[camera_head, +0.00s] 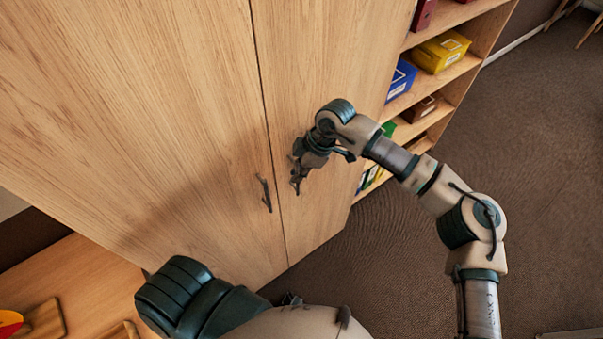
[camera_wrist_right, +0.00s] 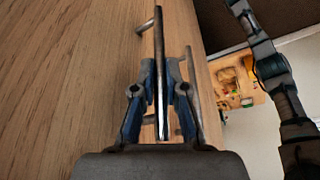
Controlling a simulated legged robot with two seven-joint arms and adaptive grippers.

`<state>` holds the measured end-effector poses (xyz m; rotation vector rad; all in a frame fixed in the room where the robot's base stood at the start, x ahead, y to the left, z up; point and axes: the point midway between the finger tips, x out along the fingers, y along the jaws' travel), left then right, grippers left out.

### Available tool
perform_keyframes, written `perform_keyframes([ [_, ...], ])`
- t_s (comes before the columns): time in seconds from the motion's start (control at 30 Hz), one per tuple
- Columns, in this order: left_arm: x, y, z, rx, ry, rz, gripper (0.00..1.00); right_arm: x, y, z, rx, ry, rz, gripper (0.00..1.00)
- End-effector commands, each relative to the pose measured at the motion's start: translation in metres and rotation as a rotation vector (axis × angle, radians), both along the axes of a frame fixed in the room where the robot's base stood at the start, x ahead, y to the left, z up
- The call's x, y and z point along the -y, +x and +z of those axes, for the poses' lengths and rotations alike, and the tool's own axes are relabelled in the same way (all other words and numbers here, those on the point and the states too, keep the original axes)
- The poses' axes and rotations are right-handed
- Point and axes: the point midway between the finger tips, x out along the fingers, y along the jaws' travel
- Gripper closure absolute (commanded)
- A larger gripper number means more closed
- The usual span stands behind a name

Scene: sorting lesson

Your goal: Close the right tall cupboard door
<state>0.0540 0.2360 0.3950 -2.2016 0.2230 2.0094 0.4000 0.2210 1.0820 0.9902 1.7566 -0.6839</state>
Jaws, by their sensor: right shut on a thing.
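The right tall cupboard door (camera_head: 335,60) is light wood and looks flush or nearly flush with the left door (camera_head: 140,110); a thin dark seam runs between them. My right gripper (camera_head: 297,178) is at the right door's handle, beside the seam. In the right wrist view the gripper (camera_wrist_right: 161,100) is shut on a metal bar handle (camera_wrist_right: 159,40), which stands between its fingers. In the head view the gripper mostly hides this handle. The left door's handle (camera_head: 264,194) is free, just left of the seam. My left gripper is out of view.
An open shelf with a yellow box (camera_head: 440,50), a blue box (camera_head: 402,78) and other boxes stands right of the cupboard. Brown carpet (camera_head: 400,265) is clear in front. A wooden surface (camera_head: 75,285) is at lower left.

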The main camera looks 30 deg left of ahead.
Motion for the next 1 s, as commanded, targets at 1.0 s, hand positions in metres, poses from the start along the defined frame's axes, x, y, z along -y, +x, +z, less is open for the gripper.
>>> perform_keyframes([
  [1.0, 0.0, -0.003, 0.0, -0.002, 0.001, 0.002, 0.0, 0.01, 0.01, 0.043, 0.006, 0.02, -0.003, 0.63],
])
